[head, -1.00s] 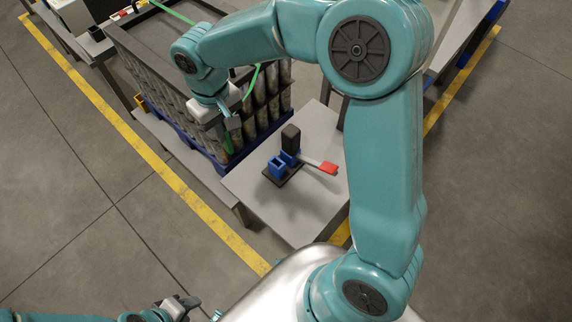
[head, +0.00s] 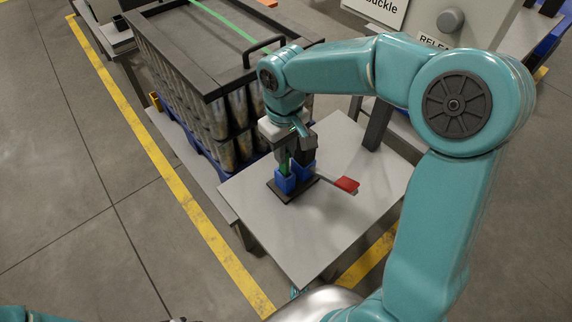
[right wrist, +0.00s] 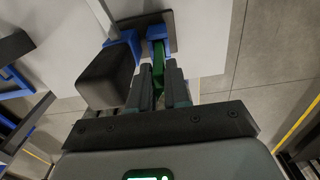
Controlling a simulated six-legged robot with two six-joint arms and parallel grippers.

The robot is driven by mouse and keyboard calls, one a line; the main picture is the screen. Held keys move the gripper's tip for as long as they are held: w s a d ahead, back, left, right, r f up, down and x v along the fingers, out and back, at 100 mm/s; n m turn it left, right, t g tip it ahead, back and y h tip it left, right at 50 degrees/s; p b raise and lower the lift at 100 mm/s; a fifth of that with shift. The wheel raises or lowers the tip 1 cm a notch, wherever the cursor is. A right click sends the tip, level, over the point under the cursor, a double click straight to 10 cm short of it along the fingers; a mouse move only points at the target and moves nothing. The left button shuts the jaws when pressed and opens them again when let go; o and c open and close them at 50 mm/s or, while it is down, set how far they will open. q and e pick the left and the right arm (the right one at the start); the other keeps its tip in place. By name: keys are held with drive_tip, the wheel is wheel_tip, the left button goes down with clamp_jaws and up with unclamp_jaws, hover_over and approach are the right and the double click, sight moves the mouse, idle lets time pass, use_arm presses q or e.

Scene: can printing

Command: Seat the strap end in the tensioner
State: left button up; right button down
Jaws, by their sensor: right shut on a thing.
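The tensioner, a blue block (head: 286,184) on a black base plate with a dark upright part, stands on the grey table. Its lever with a red handle (head: 346,184) points right. My right gripper (head: 287,156) is just above the blue block, shut on the green strap end (right wrist: 158,72). In the right wrist view the strap runs from between the fingers to the blue slot (right wrist: 156,31). Whether it is fully inside the slot I cannot tell. Only a sliver of my left gripper (head: 179,319) shows at the bottom edge.
A pallet of cans with a dark top frame (head: 205,40) stands behind and left, with the green strap across its top. The grey table top (head: 300,235) is clear in front of the tensioner. A post and sign panel stand at the back right.

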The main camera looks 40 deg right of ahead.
sight(284, 173)
drive_tip(key=shift+f+b, duration=0.4)
drive_tip(key=shift+f, duration=1.6)
drive_tip(key=shift+f, duration=0.15)
drive_tip(key=c, duration=1.1)
unclamp_jaws()
drive_tip(key=shift+r, duration=0.35)
wheel_tip(284, 173, up, 12)
drive_tip(key=p, duration=0.3)
drive_tip(key=shift+f, duration=0.2)
